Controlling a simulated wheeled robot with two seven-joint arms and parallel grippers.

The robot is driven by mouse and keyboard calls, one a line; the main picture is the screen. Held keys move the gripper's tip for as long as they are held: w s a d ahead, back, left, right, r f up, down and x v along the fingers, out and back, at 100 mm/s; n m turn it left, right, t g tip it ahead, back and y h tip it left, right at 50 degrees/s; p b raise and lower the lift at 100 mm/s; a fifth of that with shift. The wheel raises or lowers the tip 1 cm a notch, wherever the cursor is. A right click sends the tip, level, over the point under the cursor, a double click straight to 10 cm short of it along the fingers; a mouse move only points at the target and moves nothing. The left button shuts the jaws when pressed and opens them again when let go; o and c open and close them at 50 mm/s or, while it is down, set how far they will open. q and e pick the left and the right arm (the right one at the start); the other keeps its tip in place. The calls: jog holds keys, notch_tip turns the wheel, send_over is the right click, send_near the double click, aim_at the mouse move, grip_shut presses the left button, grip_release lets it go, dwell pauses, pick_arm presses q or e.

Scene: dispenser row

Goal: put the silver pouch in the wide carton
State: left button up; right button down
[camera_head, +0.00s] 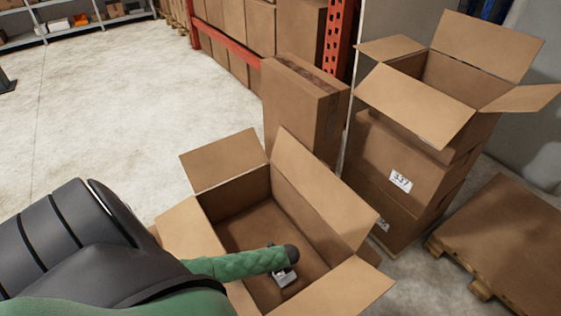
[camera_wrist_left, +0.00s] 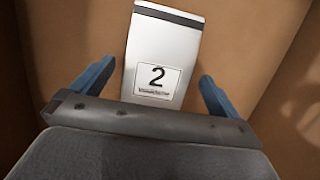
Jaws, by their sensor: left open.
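The open wide carton (camera_head: 318,192) stands on the floor in the lower middle of the head view, flaps spread. My left arm reaches over it from the left. The silver pouch (camera_wrist_left: 165,40) has a dark band and a label reading 2. In the left wrist view it lies against brown cardboard, between the blue fingers of my left gripper (camera_wrist_left: 157,72). The fingers are open, with a gap on each side of the pouch. In the head view a small grey-silver patch shows inside the carton by my arm's end; I cannot tell whether it is pouch or gripper. My right gripper is out of view.
A second open carton (camera_head: 425,95) sits on stacked closed boxes (camera_head: 405,165) at the right. A tall closed box (camera_head: 300,110) stands behind the wide carton. A pallet (camera_head: 510,245) lies at far right.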

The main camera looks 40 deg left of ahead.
pick_arm(q)
jog(key=v, duration=1)
jog(key=shift+r+p, duration=0.2)
jog(key=shift+p, duration=0.2)
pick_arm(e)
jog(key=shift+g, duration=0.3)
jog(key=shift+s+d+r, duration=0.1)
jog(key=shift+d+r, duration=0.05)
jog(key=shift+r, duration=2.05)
pick_arm(q)
jog(key=shift+d, duration=0.1)
